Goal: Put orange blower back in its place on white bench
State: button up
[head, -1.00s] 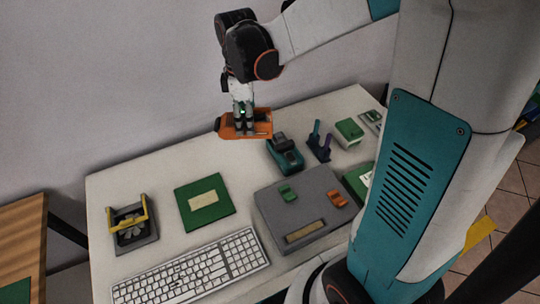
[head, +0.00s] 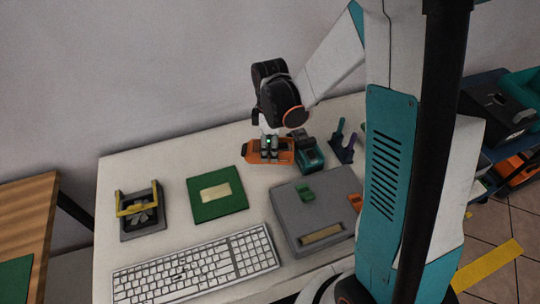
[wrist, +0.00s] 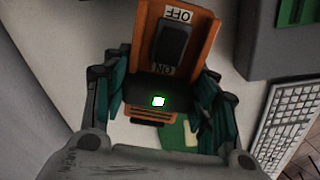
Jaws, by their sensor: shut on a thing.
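The orange blower (head: 254,156) is at the back of the white bench (head: 160,163), beside a teal and dark device. My gripper (head: 270,148) is shut on the blower from above. In the wrist view the blower (wrist: 205,38) lies between both fingers of my gripper (wrist: 158,97), with its dark OFF/ON switch face showing. I cannot tell whether the blower touches the bench top or hangs just above it. No marked place for the blower shows.
The teal device (head: 308,158) stands close right of the blower. A dark stand with purple and teal uprights (head: 344,150) is farther right. A green board (head: 232,207), grey case (head: 290,205), yellow-handled fixture (head: 155,225) and keyboard (head: 200,266) lie nearer. Bench left of the blower is clear.

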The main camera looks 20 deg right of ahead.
jog(key=shift+f+b, duration=0.7)
jog(key=shift+f, duration=1.3)
jog(key=shift+f, duration=0.15)
jog(key=o, duration=0.9)
jog(key=shift+o, duration=0.2)
